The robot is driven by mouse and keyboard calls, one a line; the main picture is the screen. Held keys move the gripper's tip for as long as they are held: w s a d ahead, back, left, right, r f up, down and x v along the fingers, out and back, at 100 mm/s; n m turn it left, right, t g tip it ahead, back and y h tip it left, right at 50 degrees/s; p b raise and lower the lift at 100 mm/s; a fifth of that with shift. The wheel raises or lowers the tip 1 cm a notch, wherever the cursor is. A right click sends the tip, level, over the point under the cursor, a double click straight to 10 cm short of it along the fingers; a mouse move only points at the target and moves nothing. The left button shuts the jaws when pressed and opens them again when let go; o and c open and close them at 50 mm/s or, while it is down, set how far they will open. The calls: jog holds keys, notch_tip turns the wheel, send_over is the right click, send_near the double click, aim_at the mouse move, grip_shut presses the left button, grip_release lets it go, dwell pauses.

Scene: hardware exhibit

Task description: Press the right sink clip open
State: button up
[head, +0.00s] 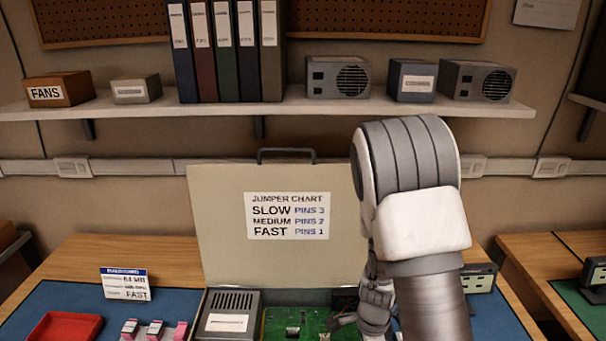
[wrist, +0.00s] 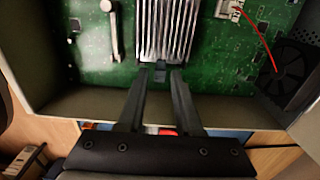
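In the wrist view a finned silver heat sink (wrist: 165,28) stands on the green circuit board (wrist: 75,75). A small dark clip-like piece (wrist: 160,72) sits at the sink's near edge. My gripper (wrist: 158,78) is open, its two dark fingers pointing at that edge with the piece showing between their tips. I cannot tell whether the fingers touch it, or whether the clip is latched. In the head view my gripper (head: 374,298) is over the right part of the open case, and my arm hides much of that area. The board (head: 280,322) shows left of it.
The case lid (head: 222,220) stands upright behind, with a jumper chart (head: 287,216). A black fan (wrist: 287,70) with a red wire (wrist: 258,35) is at the case's right. A pale bar (wrist: 112,30) lies left of the sink. A red tray (head: 65,328) is at left.

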jog(key=shift+c, duration=0.3)
grip_shut()
jog(key=shift+d+f+b, duration=0.3)
jog(key=shift+d, duration=0.2)
jog(key=shift+d+f+b, duration=0.25)
jog(key=shift+d, duration=0.25)
dwell(1.2)
grip_release()
jog(key=shift+a+r, duration=0.1)
dwell(0.5)
jog(key=shift+r+p, duration=3.2)
jog(key=shift+r, duration=0.25)
